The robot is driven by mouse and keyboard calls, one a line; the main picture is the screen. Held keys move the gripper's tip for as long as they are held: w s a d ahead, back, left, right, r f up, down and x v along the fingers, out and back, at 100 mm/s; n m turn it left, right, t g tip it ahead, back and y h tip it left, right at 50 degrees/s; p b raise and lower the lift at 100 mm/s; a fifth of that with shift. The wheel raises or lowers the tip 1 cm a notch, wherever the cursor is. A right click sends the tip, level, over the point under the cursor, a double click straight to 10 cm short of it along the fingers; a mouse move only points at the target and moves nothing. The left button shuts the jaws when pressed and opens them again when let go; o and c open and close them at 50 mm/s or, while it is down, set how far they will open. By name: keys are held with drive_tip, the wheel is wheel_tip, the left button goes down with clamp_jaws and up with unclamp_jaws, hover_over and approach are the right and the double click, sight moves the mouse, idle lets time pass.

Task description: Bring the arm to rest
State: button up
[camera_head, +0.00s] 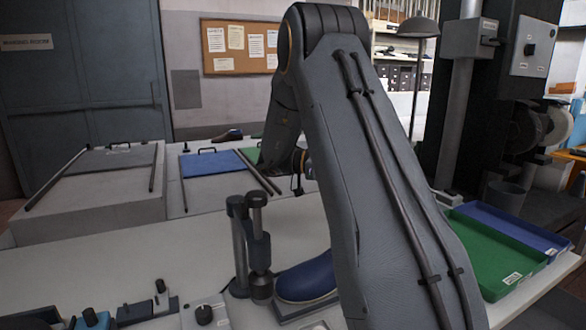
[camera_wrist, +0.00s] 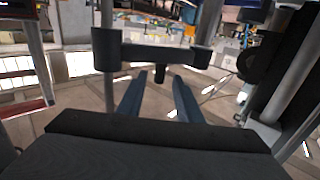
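My arm rises through the middle of the head view and folds down behind itself. Its wrist shows only in part above the far tables, and the gripper is mostly hidden there. A blue shoe last (camera_head: 308,278) sits on the near bench, partly behind my arm, beside a dark post fixture (camera_head: 259,250).
A green tray (camera_head: 490,262) and a blue tray (camera_head: 515,226) lie at the right. A blue panel (camera_head: 212,163) and a grey panel (camera_head: 112,159) lie on the tables behind. A dark machine column (camera_head: 460,100) stands at the right. The near bench (camera_head: 120,262) is clear at left centre.

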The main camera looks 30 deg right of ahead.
drive_tip(key=s+d+t+p, duration=0.1)
drive_tip(key=s+d+p, duration=0.1)
drive_tip(key=s+d, duration=0.3)
drive_tip(key=shift+s+d+n+h, duration=0.25)
drive_tip(key=shift+d+n+h, duration=0.05)
drive_tip(key=shift+n+h, duration=0.1)
drive_tip(key=shift+w, duration=0.15)
